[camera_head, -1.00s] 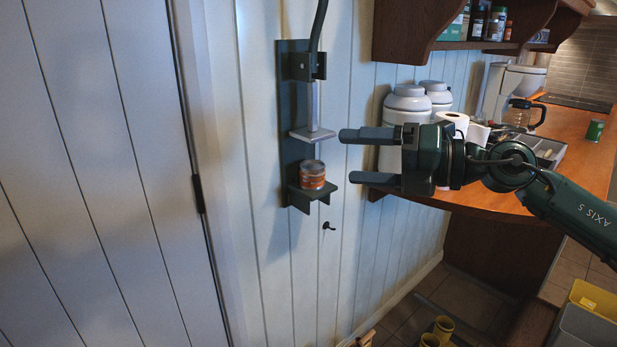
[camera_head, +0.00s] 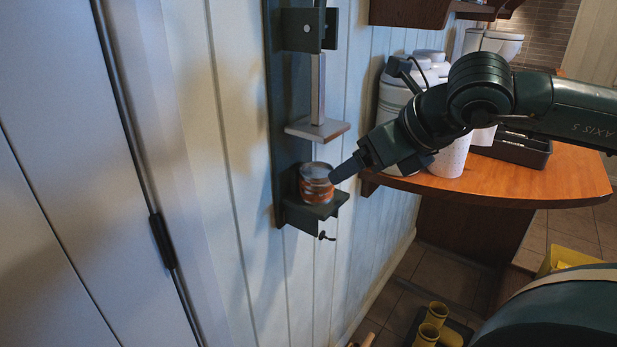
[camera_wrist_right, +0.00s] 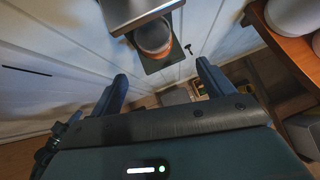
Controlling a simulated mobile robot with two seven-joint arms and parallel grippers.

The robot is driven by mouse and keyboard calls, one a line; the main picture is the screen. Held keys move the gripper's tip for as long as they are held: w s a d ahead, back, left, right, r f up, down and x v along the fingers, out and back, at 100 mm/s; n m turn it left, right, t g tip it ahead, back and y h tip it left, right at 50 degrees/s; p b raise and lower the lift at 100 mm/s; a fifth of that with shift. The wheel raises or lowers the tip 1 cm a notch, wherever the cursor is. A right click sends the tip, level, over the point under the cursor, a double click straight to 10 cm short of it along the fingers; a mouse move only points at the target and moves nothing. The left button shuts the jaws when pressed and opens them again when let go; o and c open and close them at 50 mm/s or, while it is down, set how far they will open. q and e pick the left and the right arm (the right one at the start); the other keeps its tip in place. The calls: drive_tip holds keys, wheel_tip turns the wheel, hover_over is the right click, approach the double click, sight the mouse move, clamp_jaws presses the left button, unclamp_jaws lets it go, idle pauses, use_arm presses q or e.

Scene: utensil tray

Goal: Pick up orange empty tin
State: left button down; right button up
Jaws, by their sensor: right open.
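The orange tin (camera_head: 317,184) stands upright on the lower ledge of a dark wall-mounted can crusher (camera_head: 288,150). Its upper plate (camera_head: 318,128) hangs above the tin with a gap. My right gripper (camera_head: 347,170) is just right of the tin in the head view, its visible fingertip at the tin's side; contact cannot be told. In the right wrist view my right gripper (camera_wrist_right: 162,72) is open and empty. The tin (camera_wrist_right: 153,37) shows there beyond the gap between the fingers, partly under the plate (camera_wrist_right: 140,10). My left gripper is not in view.
A wooden counter (camera_head: 540,187) with white canisters (camera_head: 392,100), a paper roll (camera_head: 450,158) and a dark tray (camera_head: 515,148) is to the right. A small hook (camera_head: 326,236) sits below the ledge. Yellow boots (camera_head: 432,322) stand on the floor.

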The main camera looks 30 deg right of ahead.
sight(323, 184)
drive_tip(key=p+x, duration=0.2)
drive_tip(key=x, duration=0.1)
drive_tip(key=p+x, duration=0.1)
drive_tip(key=x, duration=0.3)
drive_tip(key=a+p+x, duration=0.1)
drive_tip(key=p+x, duration=0.1)
drive_tip(key=x, duration=0.1)
drive_tip(key=shift+w+f+p, duration=0.1)
drive_tip(key=shift+w+p, duration=0.25)
drive_tip(key=shift+w, duration=0.1)
drive_tip(key=shift+w+f, duration=0.2)
drive_tip(key=shift+f, duration=0.1)
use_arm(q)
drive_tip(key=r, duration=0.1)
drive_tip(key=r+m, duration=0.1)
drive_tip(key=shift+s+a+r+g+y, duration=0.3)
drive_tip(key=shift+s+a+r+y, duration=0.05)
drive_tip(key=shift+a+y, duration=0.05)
use_arm(e)
drive_tip(key=shift+c, duration=0.2)
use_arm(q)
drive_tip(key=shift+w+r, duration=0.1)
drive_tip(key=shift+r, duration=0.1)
use_arm(e)
drive_tip(key=c, duration=1)
drive_tip(key=shift+r, duration=0.1)
